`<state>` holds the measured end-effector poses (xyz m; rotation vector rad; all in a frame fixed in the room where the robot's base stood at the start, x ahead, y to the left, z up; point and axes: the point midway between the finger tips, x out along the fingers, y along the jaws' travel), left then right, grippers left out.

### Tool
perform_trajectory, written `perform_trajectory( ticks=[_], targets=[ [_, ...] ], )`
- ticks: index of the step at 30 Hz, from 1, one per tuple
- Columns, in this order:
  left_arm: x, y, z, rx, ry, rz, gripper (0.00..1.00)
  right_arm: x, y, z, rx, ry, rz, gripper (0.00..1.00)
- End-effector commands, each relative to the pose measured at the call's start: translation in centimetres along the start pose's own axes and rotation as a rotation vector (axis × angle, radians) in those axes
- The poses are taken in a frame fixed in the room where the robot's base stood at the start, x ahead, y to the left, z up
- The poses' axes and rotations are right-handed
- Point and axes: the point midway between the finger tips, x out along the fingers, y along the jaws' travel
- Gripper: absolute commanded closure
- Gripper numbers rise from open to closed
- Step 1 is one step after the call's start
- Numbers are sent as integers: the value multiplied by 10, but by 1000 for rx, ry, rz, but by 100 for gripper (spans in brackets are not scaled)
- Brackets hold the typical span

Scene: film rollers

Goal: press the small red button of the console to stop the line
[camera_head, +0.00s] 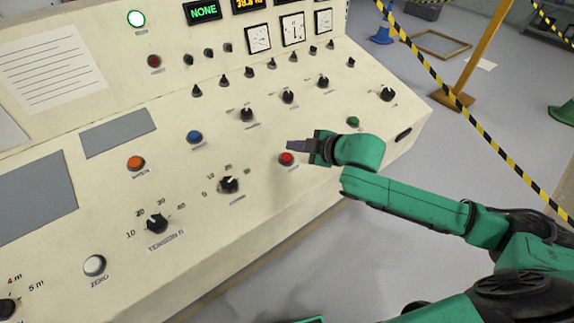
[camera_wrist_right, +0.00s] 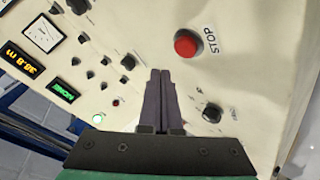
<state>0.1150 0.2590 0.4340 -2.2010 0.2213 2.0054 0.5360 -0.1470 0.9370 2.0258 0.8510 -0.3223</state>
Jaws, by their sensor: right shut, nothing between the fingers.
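The small red button (camera_head: 287,159) sits on the sloping cream face of the console (camera_head: 320,185), near its right part. In the right wrist view the round red button (camera_wrist_right: 187,44) shows uncovered, with a "STOP" label beside it. My right gripper (camera_head: 290,146) is shut and empty. Its fingertips show just above the button in the head view. In the right wrist view the closed fingers (camera_wrist_right: 160,72) end below and left of the button, apart from it in the picture. The exact gap to the panel is hard to tell. My left gripper is not in view.
Black knobs surround the area, one at left (camera_head: 229,185). A green button (camera_head: 353,121), a blue button (camera_head: 195,137) and an orange button (camera_head: 135,162) share the panel. A dark red lamp (camera_head: 154,61) is on the upright panel. Striped tape (camera_head: 450,95) hangs at right.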

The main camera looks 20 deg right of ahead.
Motion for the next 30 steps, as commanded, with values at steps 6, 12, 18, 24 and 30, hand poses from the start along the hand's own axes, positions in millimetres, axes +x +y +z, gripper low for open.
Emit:
perform_trajectory(
  ticks=[6,12,18,24,30],
  targets=[
    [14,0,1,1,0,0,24,18,-13,13,1,0,0,100],
    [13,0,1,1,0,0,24,18,-13,13,0,1,0,100],
    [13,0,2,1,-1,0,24,18,-13,13,0,0,0,100],
    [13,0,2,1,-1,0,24,18,-13,13,0,0,0,100],
    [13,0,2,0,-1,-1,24,18,-13,13,0,0,0,100]
  ],
)
